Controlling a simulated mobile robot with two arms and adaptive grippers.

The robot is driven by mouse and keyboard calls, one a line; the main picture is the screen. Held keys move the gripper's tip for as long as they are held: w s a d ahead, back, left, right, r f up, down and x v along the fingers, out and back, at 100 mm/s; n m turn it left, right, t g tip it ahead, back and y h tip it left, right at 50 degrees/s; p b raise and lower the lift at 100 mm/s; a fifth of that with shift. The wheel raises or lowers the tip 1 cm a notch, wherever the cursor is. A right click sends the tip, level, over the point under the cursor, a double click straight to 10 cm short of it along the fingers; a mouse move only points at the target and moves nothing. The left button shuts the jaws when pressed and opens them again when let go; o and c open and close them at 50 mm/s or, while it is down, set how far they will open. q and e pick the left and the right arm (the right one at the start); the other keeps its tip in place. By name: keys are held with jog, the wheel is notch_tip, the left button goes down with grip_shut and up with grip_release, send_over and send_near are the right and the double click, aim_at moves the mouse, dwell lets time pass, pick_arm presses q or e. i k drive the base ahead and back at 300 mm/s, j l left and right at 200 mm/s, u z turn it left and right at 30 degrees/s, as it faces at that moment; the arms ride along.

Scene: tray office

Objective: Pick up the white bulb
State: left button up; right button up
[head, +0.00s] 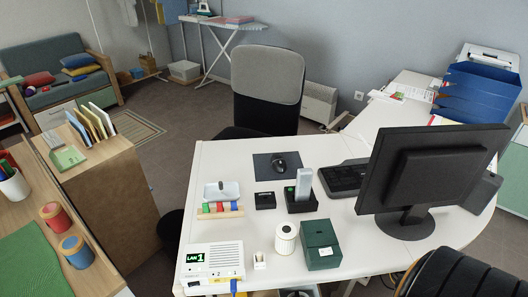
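I cannot make out a white bulb for certain. A small white item (260,261) stands near the front edge of the white desk (225,153); it is too small to tell what it is. A white cylinder with a dark-ringed top (286,238) stands to its right, beside a dark green box (320,245).
A white device with a green display (212,262) sits at the desk's front left. Behind are coloured blocks on a rack (220,211), a white dish (222,191) and a black holder (301,201). A monitor (432,170) blocks the right. The desk's back left is clear.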

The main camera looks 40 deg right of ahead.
aim_at(259, 254)
jog(key=z, duration=1.05)
